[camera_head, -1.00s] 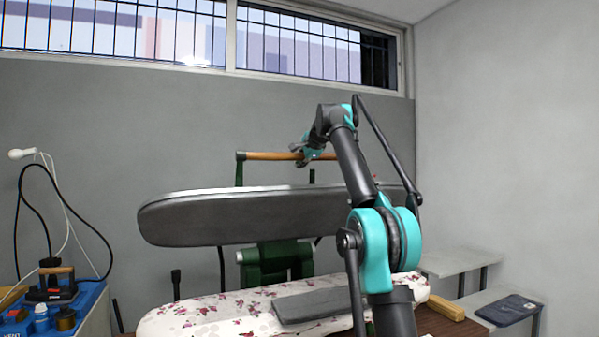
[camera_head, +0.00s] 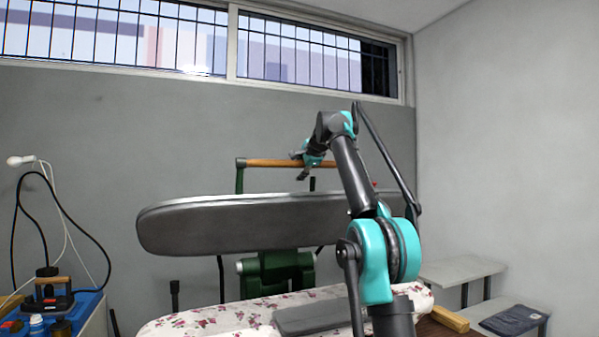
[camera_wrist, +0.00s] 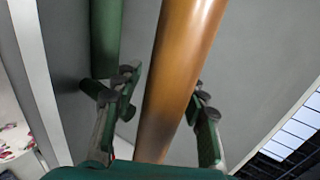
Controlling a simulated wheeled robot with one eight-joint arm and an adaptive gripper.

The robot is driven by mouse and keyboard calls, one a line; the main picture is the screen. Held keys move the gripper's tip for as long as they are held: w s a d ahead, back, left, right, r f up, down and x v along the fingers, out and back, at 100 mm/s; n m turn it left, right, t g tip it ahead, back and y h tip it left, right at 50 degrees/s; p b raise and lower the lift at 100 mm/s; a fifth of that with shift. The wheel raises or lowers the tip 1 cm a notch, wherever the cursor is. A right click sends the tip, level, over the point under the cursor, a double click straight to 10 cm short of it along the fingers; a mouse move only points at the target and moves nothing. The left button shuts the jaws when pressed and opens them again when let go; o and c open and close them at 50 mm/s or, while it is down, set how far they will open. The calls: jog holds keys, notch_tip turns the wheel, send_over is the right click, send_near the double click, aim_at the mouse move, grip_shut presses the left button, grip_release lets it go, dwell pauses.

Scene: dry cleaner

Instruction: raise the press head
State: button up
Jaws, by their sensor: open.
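The press head (camera_head: 240,224) is a long grey padded slab, held level above the floral-covered lower board (camera_head: 190,322) with a clear gap between them. Its wooden handle bar (camera_head: 270,163) runs across behind and above it on green uprights (camera_head: 239,178). My gripper (camera_head: 302,170) is at the right part of this bar, partly hidden by my arm. In the wrist view the bar (camera_wrist: 180,70) passes between the two fingers of my gripper (camera_wrist: 160,95), which are open with gaps on both sides. A green upright (camera_wrist: 105,40) stands beside the left finger.
A grey flat piece (camera_head: 312,318) lies on the floral board. A blue-topped stand (camera_head: 88,303) with an iron (camera_head: 52,292) and cables is at the left. Grey steps (camera_head: 460,268) with a dark folded cloth (camera_head: 514,320) are at the right.

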jog(key=shift+s, duration=0.1)
jog(key=v, duration=1.2)
